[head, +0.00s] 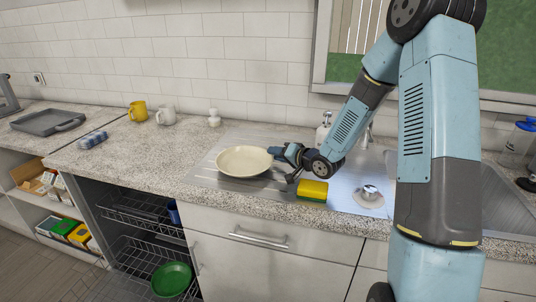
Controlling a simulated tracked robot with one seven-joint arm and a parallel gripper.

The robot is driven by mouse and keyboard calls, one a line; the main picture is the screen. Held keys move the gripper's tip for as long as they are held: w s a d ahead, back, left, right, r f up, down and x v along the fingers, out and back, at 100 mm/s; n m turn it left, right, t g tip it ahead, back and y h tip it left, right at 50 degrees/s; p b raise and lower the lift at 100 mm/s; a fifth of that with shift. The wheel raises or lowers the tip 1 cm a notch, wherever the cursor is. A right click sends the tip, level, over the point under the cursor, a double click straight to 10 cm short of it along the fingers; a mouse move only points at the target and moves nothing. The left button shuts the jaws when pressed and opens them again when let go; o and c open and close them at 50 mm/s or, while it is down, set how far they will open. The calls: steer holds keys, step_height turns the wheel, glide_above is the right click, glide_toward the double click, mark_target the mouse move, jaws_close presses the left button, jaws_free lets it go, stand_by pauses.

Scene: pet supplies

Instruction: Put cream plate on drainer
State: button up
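The cream plate (243,159) is round and shallow. It is right side up over the ribbed metal drainer (205,175) to the left of the sink; whether it rests fully on the metal or sits slightly above it I cannot tell. My gripper (281,160) is at the plate's right rim, reaching in from the right, low over the drainer. The fingertips are small and dark here, and whether they are closed on the rim is unclear.
A yellow and green sponge (313,190) lies just right of my gripper at the front edge. A soap bottle (323,131) and tap (367,135) stand behind the sink. Yellow (138,111) and white (166,115) mugs stand at the back left. The counter left of the drainer is mostly free.

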steer(key=v, duration=0.8)
steer(key=shift+s+d, duration=0.1)
steer(key=shift+d+r+h, duration=0.2)
steer(key=shift+r+h, duration=0.1)
steer(key=s+d+r+n+g+h, duration=0.1)
steer(key=s+d+r+h, duration=0.85)
steer(key=r, duration=0.35)
steer(key=s+r+g, duration=0.2)
steer(key=s+r, duration=0.1)
steer(key=s, duration=0.8)
steer(key=s+a+r+n+g, duration=0.1)
steer(key=s+r+g, duration=0.1)
steer(key=s, duration=0.9)
steer(key=shift+s+a+r+g, duration=0.25)
steer(key=shift+r+g, duration=0.05)
steer(key=shift+r, duration=0.5)
steer(key=shift+s, duration=0.1)
